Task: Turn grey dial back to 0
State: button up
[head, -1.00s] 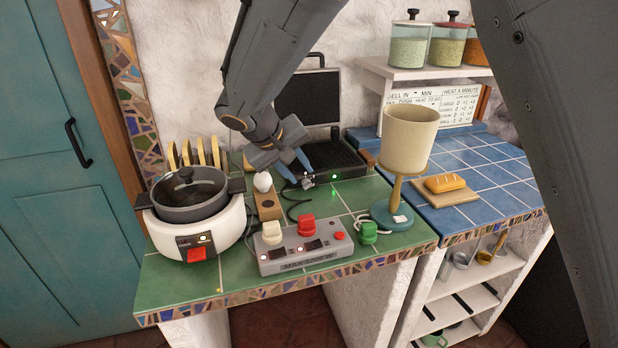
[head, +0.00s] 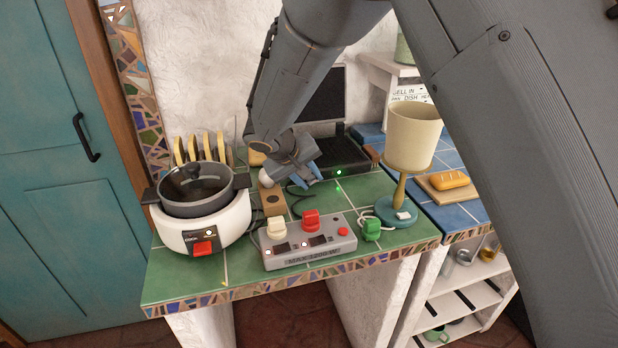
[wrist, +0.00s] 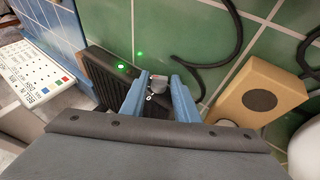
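The black grill (head: 338,157) stands open at the back of the green-tiled counter, with a lit green lamp on its front. In the wrist view, the small grey dial (wrist: 158,86) is at the front edge of the grill (wrist: 100,72), with a small white mark just below it. My gripper (wrist: 160,79) has blue fingers, one on each side of the dial, with a narrow gap visible; it looks open around it. In the head view my gripper (head: 308,176) is at the grill's front and hides the dial there.
A wooden block (head: 273,202) with an egg-like white object stands left of my gripper. A white cooker (head: 222,228) is at left.

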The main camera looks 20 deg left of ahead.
grip_shut()
jog(key=shift+a+f+b, duration=0.15)
jog(key=shift+f+b, duration=0.1)
jog(key=shift+b, duration=0.7)
jog(key=shift+s+t+h+b, duration=0.1)
jog(key=shift+t+h+b, duration=0.2)
jog(key=shift+h+b, duration=0.3)
jog(key=shift+r, duration=0.1)
